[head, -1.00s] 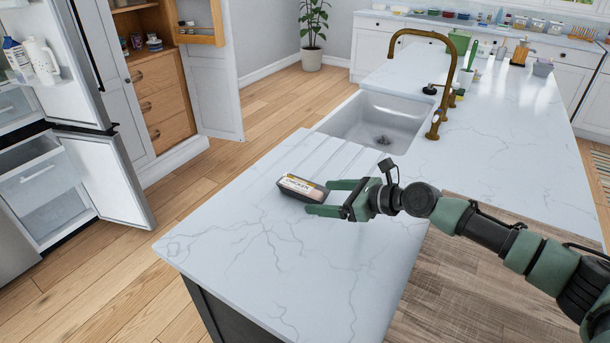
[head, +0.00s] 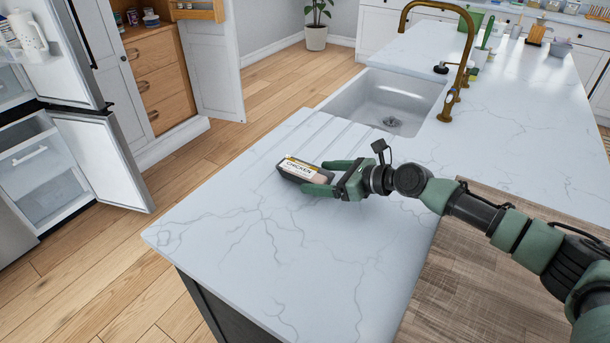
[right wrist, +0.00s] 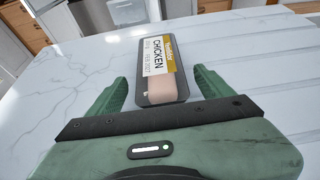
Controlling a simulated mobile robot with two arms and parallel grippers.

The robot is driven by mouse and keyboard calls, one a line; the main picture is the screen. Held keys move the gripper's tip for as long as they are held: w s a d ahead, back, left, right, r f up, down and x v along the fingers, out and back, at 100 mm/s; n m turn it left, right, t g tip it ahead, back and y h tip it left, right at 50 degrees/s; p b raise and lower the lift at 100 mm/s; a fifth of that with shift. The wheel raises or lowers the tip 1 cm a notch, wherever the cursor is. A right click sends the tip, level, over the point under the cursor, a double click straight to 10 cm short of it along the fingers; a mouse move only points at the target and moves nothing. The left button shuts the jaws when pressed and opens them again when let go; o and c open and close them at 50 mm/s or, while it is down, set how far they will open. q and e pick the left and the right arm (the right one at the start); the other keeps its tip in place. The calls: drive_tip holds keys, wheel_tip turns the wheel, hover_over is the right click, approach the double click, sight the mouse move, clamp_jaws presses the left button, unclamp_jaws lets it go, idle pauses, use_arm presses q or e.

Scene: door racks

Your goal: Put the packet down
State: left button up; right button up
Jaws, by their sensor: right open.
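The packet (head: 302,168) is a dark tray with a white and yellow label reading CHICKEN. It lies on the pale marbled counter (head: 240,250), by the grooves beside the sink. My right gripper (head: 318,176) is open, with its fingers on either side of the packet's near end. In the right wrist view the packet (right wrist: 156,68) lies between the spread green fingers (right wrist: 163,84), with a gap showing on each side. Its far part extends beyond the fingertips. My left gripper is in neither view.
The sink (head: 392,100) and brass tap (head: 466,62) lie behind the packet. The counter in front of the packet is clear. An open fridge (head: 95,160) stands at the left, across the wood floor (head: 190,195). An open cupboard (head: 158,85) is beyond.

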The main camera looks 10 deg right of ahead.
sight(305, 174)
drive_tip(key=x, duration=0.5)
drive_tip(key=shift+w+a+r, duration=0.1)
drive_tip(key=shift+w+a, duration=0.1)
drive_tip(key=shift+w, duration=0.1)
drive_tip(key=c, duration=1.6)
drive_tip(key=shift+r, duration=0.15)
clamp_jaws()
